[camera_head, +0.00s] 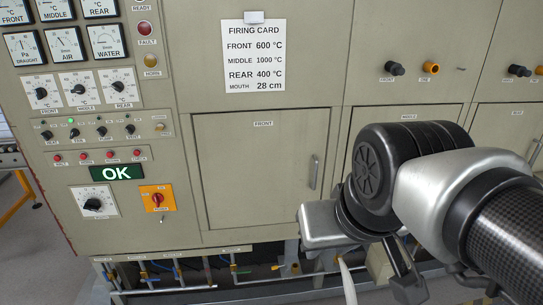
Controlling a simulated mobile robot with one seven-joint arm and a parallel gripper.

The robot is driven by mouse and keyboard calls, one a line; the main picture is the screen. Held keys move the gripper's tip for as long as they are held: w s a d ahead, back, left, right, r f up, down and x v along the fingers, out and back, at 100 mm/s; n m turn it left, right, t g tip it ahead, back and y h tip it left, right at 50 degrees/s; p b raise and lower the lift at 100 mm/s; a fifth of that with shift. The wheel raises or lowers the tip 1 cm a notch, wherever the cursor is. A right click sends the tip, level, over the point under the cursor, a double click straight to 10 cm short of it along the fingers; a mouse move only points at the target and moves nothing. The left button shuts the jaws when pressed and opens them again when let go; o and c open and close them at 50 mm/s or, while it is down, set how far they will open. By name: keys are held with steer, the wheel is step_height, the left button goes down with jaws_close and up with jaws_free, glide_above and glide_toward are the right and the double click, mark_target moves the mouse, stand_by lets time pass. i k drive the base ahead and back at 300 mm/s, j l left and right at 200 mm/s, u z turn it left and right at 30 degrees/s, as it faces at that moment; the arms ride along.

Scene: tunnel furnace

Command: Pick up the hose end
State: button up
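A cream-white hose-like strip (347,281) runs up from the bottom edge of the picture and ends just below my wrist. It may be the hose; its end is hidden or too small to make out. My gripper (404,272) points down in front of the furnace's lower edge, mostly hidden behind my own wrist. One dark finger-like part shows to the right of the strip. I cannot tell whether the fingers are apart, or whether they touch the strip.
The furnace cabinet (246,170) fills the view, with a closed front door, gauges and knobs. Below run pipes (178,289) with coloured valve handles. Grey floor (35,252) is clear at the lower left.

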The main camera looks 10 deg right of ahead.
mark_target(338, 259)
steer(key=i+l, duration=0.3)
steer(key=i, duration=0.15)
steer(key=i+l, duration=0.55)
steer(key=i, duration=0.3)
steer(key=k+l+z, duration=0.05)
